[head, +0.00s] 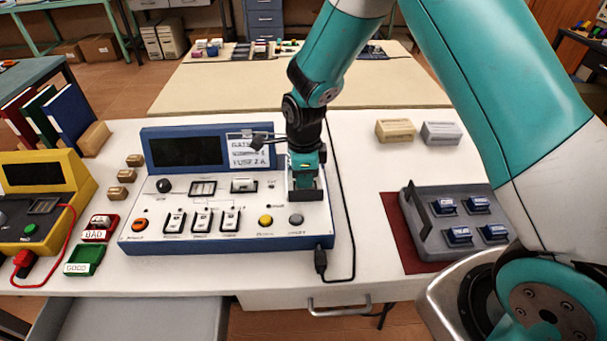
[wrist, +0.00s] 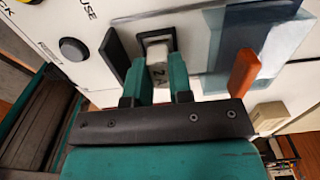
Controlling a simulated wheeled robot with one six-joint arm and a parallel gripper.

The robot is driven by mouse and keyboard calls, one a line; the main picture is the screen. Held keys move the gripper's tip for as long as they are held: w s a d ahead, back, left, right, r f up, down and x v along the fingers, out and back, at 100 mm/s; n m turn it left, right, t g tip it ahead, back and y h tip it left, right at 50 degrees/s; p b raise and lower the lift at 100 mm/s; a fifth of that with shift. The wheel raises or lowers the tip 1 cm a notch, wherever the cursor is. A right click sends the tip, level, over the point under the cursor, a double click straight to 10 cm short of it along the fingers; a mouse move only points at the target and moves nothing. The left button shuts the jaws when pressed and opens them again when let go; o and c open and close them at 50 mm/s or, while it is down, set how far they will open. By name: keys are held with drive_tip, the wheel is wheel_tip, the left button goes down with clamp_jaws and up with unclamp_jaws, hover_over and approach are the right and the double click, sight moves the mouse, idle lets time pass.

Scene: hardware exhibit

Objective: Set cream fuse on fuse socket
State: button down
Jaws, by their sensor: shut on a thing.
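My gripper (head: 305,180) reaches down over the right part of the blue-edged control console (head: 290,244). In the wrist view its two teal fingers (wrist: 156,82) are shut on the cream fuse (wrist: 157,72), which carries a dark marking. The fuse's far end is at the dark-framed fuse socket (wrist: 145,37) on the white panel. I cannot tell whether it is fully seated. A dark upright plate (wrist: 113,55) stands just left of the fingers. In the head view the gripper hides the fuse.
Round buttons (head: 265,220) and switches (head: 201,221) sit on the panel nearby. A black cable (head: 352,225) runs down the console's right side. A grey tray (head: 425,238) with blue parts is at right. Green (head: 84,261) and red bins stand left.

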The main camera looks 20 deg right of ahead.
drive_tip(key=shift+f+b, duration=0.35)
drive_tip(key=shift+f, duration=0.25)
drive_tip(key=c, duration=1.3)
unclamp_jaws()
drive_tip(key=shift+r, duration=0.15)
wheel_tip(320, 180, up, 11)
drive_tip(key=p, duration=0.8)
drive_tip(key=shift+p, duration=0.4)
